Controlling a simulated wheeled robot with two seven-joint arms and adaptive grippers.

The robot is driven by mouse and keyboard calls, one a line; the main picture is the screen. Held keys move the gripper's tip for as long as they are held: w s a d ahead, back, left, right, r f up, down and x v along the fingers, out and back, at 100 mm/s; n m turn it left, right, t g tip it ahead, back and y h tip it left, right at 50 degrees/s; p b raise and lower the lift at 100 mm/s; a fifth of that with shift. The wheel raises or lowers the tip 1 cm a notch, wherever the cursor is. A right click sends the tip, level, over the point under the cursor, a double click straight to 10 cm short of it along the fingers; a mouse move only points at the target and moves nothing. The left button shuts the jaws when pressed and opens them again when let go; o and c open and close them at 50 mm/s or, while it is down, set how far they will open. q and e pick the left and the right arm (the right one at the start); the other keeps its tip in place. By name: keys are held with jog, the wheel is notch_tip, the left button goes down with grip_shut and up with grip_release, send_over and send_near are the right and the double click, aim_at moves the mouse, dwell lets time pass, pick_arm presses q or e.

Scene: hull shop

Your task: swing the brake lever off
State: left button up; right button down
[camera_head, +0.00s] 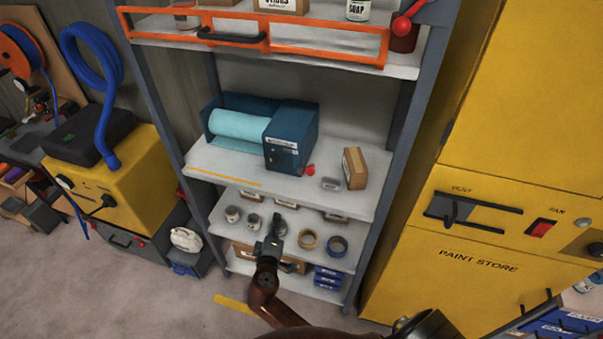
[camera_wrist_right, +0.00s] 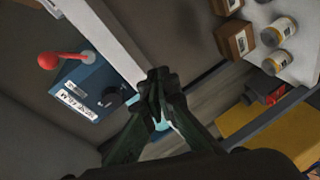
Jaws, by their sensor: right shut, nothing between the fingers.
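A blue dispenser box (camera_head: 290,138) with a light-blue roll (camera_head: 238,125) beside it stands on the shelf. A small red knob (camera_head: 309,170) shows at its lower front right corner. In the right wrist view the blue box (camera_wrist_right: 85,92) carries a label, a dark round knob and a red ball-ended lever (camera_wrist_right: 62,57), which looks like the brake lever. My right gripper (camera_head: 274,238) is below and in front of that shelf, apart from the lever. In the right wrist view its fingers (camera_wrist_right: 158,95) are together and empty. My left gripper is out of view.
An orange-railed shelf (camera_head: 330,41) is above. The yellow paint store cabinet (camera_head: 480,268) bounds the right; floor is open at lower left.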

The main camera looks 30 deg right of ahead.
jog(key=s+d+r+m+h, duration=0.1)
jog(key=s+r+m+h, duration=0.25)
jog(key=r, duration=1.15)
jog(key=shift+n+t, duration=0.3)
jog(key=shift+n, duration=0.05)
jog(key=w+d+p, duration=0.1)
jog(key=d, duration=0.2)
jog(key=w+d+p, duration=0.1)
jog(key=w+d, duration=0.1)
jog(key=d, duration=0.1)
jog(key=w+d+p, duration=0.1)
jog(key=w+d, duration=0.1)
jog(key=d, duration=0.2)
jog(key=shift+w+f, duration=0.15)
jog(key=shift+f, duration=0.2)
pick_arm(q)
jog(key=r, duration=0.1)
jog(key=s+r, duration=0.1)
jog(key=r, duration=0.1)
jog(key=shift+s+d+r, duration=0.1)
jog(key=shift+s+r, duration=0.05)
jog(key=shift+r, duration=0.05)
pick_arm(e)
jog(key=shift+f, duration=0.1)
